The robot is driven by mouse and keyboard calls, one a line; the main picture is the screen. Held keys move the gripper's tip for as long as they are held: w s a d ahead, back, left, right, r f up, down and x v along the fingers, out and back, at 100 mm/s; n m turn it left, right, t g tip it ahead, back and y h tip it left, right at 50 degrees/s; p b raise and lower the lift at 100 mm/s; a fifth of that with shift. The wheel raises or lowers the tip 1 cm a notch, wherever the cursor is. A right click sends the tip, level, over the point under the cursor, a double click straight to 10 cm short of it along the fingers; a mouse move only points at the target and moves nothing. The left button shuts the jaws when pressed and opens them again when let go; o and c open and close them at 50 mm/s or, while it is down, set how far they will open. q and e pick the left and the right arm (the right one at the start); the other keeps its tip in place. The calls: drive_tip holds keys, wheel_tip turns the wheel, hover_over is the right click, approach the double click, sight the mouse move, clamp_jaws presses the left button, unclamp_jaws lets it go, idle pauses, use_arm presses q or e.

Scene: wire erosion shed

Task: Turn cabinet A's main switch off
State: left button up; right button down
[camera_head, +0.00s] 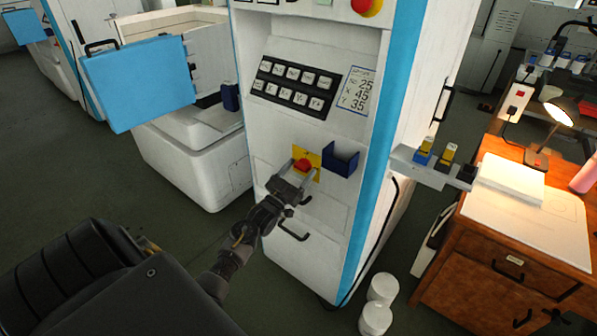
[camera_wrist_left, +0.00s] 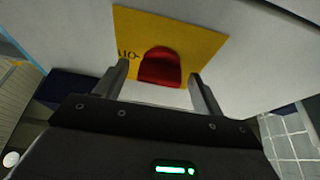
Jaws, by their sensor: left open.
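The main switch (camera_head: 303,165) is a red knob on a yellow plate (camera_head: 313,157) on the front of the white cabinet (camera_head: 330,205) with blue edges. In the left wrist view the red knob (camera_wrist_left: 160,66) sits on the yellow plate (camera_wrist_left: 205,38), with partly visible lettering to its left. My left gripper (camera_head: 297,178) is open at the switch. In the wrist view its two fingers (camera_wrist_left: 157,85) stand on either side of the knob, apart from it, with gaps showing. The right gripper is not in view.
A dark blue bin (camera_head: 341,158) is fixed just right of the switch. A button panel (camera_head: 292,86) is above and a black handle (camera_head: 294,232) below. A red emergency button (camera_head: 366,6) is at the top. A wooden desk (camera_head: 512,245) stands right; white tubs (camera_head: 376,318) are on the floor.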

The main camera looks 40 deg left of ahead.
use_arm(q)
drive_tip(key=c, duration=1)
